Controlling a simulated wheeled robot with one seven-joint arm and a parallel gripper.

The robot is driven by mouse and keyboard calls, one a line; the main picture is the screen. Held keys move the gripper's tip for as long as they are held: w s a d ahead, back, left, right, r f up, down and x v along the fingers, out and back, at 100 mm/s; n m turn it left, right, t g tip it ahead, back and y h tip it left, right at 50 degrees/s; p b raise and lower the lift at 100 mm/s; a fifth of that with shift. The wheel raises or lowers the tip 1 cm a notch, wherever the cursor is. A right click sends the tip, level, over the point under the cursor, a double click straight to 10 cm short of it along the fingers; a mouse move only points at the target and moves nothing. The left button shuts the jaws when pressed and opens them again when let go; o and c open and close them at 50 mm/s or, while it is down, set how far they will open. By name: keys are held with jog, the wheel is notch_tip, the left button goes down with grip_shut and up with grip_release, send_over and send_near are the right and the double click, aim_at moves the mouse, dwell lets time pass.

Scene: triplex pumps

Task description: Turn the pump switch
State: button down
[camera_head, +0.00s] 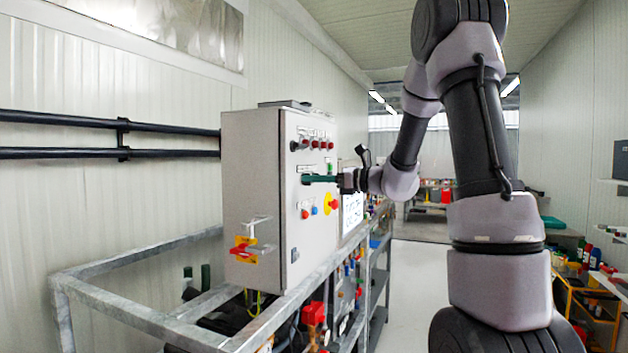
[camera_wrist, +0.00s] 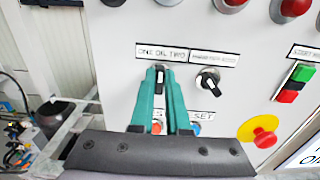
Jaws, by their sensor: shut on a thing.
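A grey control cabinet (camera_head: 252,190) stands on a metal frame, its front panel facing right in the head view. My gripper (camera_head: 306,179) reaches the panel from the right with its green fingers. The knob looks roughly upright. In the head view the fingers cover the switch.
A second black rotary switch (camera_wrist: 208,82) sits just right of the held one. Red lamps (camera_wrist: 232,4) are above. A red-on-yellow stop button (camera_wrist: 264,137) and a green-and-red button pair (camera_wrist: 294,82) are to the right. Red and blue buttons lie below, partly behind the fingers.

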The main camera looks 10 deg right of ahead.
jog(key=c, duration=0.9)
grip_release()
jog(key=v, duration=1)
jog(key=shift+s+d, duration=0.2)
jog(key=shift+d, duration=0.15)
